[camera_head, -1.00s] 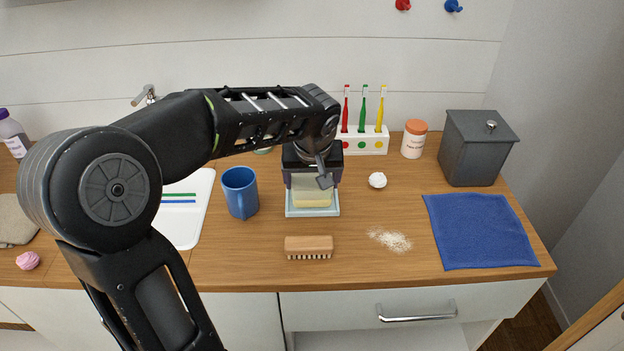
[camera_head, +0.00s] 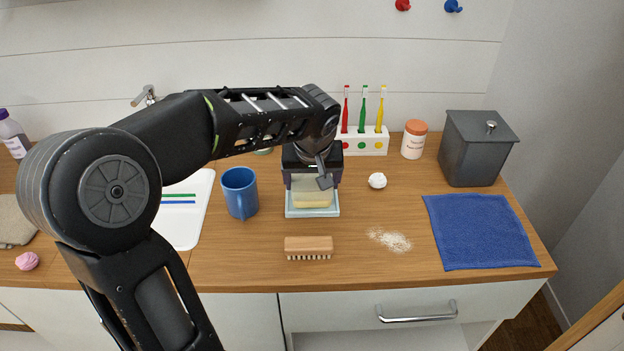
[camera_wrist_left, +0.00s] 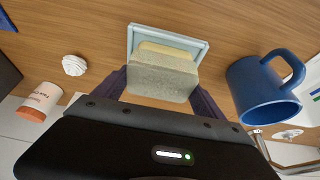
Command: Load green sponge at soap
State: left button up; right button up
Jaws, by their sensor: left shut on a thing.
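My left gripper (camera_head: 312,180) points down over a pale blue soap dish (camera_head: 312,213) in the head view. In the left wrist view the gripper (camera_wrist_left: 160,92) is shut on a grey-green sponge (camera_wrist_left: 160,82), one finger at each side. A pale yellow bar of soap (camera_wrist_left: 168,50) lies in the dish (camera_wrist_left: 204,46), right by the sponge. The sponge covers part of the soap, and I cannot tell whether they touch. In the head view the soap (camera_head: 312,200) shows below the gripper, which hides most of the sponge. My right gripper is not in view.
A blue mug (camera_head: 240,192) stands left of the dish and a wooden brush (camera_head: 309,246) lies in front. A toothbrush holder (camera_head: 365,143), small white object (camera_head: 377,180), spilled powder (camera_head: 391,241), blue cloth (camera_head: 480,230) and grey canister (camera_head: 475,150) are to the right.

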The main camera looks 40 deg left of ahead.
aim_at(312, 180)
pick_arm(q)
jog(key=shift+r+p, duration=2.25)
jog(key=shift+r, duration=1.25)
